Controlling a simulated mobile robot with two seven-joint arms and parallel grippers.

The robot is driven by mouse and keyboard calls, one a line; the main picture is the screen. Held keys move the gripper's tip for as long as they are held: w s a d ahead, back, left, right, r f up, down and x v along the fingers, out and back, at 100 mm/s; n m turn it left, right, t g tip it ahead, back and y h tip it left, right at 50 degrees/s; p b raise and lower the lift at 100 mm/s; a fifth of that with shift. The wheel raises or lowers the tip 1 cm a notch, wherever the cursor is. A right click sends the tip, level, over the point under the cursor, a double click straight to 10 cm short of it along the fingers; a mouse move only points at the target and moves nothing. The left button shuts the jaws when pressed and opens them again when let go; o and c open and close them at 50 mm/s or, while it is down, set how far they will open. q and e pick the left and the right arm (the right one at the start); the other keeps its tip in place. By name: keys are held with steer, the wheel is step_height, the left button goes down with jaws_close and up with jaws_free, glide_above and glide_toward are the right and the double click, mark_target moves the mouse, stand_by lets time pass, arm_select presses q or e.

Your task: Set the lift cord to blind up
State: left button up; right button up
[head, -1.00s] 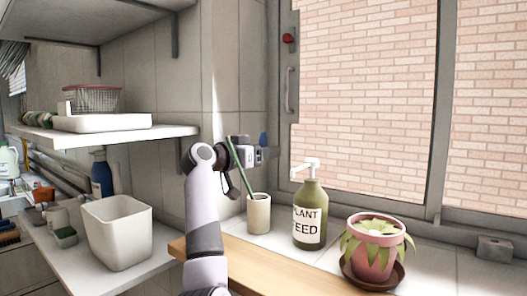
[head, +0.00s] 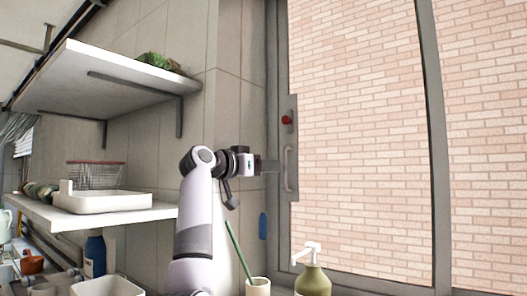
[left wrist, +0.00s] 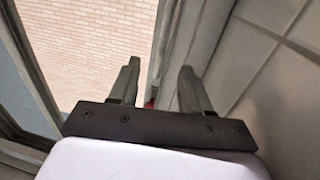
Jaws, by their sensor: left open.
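No blind and no lift cord can be made out for certain. A blue, narrow piece (head: 262,226) is on the tiled wall beside the window frame, below my left gripper; I cannot tell what it is. My left gripper (head: 272,165) is in front of the wall near the window's left frame, to the left of the grey window handle (head: 290,168). In the left wrist view its two fingers (left wrist: 160,88) stand apart with nothing held. A small red thing (left wrist: 151,103) shows between and beyond them. My right gripper is not in view.
A red knob (head: 287,120) sits on the window frame above the handle. A green stick in a cup (head: 258,287) and a pump bottle (head: 312,280) stand below. A shelf with a white tray (head: 110,202) is at left, with another shelf (head: 110,80) above it.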

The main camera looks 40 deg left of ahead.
arm_select(q)
step_height(320, 180, up, 4)
steer(key=shift+f+p, duration=0.25)
steer(key=shift+p, duration=0.05)
stand_by(0.6)
